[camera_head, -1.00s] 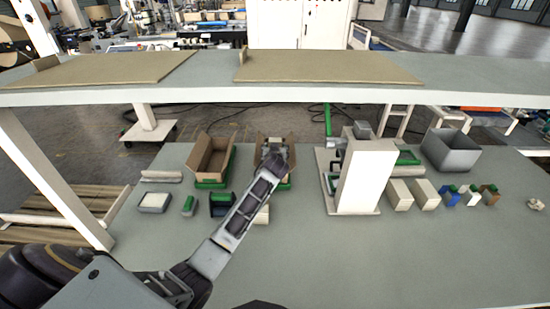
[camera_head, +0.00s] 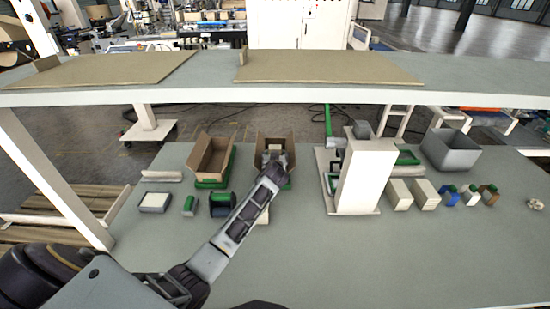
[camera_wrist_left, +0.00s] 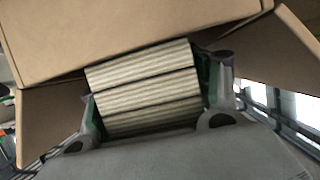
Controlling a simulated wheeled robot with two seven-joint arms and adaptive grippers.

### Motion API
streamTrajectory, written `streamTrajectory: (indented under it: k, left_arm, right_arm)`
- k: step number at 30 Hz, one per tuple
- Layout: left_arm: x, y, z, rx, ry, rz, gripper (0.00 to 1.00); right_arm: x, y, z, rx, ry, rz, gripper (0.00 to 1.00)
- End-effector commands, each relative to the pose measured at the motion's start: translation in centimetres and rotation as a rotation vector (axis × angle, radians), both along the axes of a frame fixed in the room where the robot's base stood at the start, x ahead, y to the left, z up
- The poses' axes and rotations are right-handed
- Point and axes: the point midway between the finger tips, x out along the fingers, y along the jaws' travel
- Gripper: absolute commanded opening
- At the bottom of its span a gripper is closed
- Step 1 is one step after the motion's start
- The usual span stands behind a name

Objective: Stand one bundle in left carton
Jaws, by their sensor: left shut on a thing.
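Two open brown cartons stand side by side on the table, a left one (camera_head: 208,151) and a right one (camera_head: 276,143). My left gripper (camera_head: 274,160) is at the right one of this pair, within its opening. In the left wrist view, the left gripper (camera_wrist_left: 155,97) is shut on a bundle (camera_wrist_left: 145,86) of cream, ridged layers, with a finger on each side. Brown carton board (camera_wrist_left: 130,35) lies close beyond the bundle. The bundle's lower end and the carton floor are hidden. My right gripper is not in view.
A white column on a base (camera_head: 364,175) stands right of the cartons. Pale blocks (camera_head: 399,194), small coloured items and a grey bin (camera_head: 450,150) are further right. A white-topped tray (camera_head: 154,202) and dark holder (camera_head: 221,204) lie left. The front table is clear.

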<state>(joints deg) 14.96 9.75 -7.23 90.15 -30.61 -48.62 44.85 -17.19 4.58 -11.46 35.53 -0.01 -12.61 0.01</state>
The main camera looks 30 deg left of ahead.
Motion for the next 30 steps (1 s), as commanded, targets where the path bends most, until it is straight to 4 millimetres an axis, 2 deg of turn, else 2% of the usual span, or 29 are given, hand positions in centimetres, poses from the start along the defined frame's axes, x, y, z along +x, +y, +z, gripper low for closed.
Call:
streamTrajectory:
  k: [22, 23, 24, 25, 30]
  left_arm:
    - [0.0, 0.0, -1.2, 0.0, 0.0, -0.001, 0.33]
    - [0.0, 0.0, -1.3, -0.001, 0.002, 0.0, 0.64]
    - [0.0, 0.0, -1.3, -0.001, 0.002, 0.0, 0.69]
    - [0.0, 0.0, -1.3, -0.001, 0.002, 0.0, 0.72]
    - [0.0, -0.1, -1.3, 0.0, 0.003, 0.0, 0.72]
  right_arm:
    - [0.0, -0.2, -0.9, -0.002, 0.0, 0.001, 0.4]
    - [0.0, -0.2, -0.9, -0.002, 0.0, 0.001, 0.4]
    - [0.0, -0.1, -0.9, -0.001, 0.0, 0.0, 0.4]
    - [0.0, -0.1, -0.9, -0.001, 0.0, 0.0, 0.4]
    - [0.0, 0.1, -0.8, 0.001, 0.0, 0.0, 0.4]
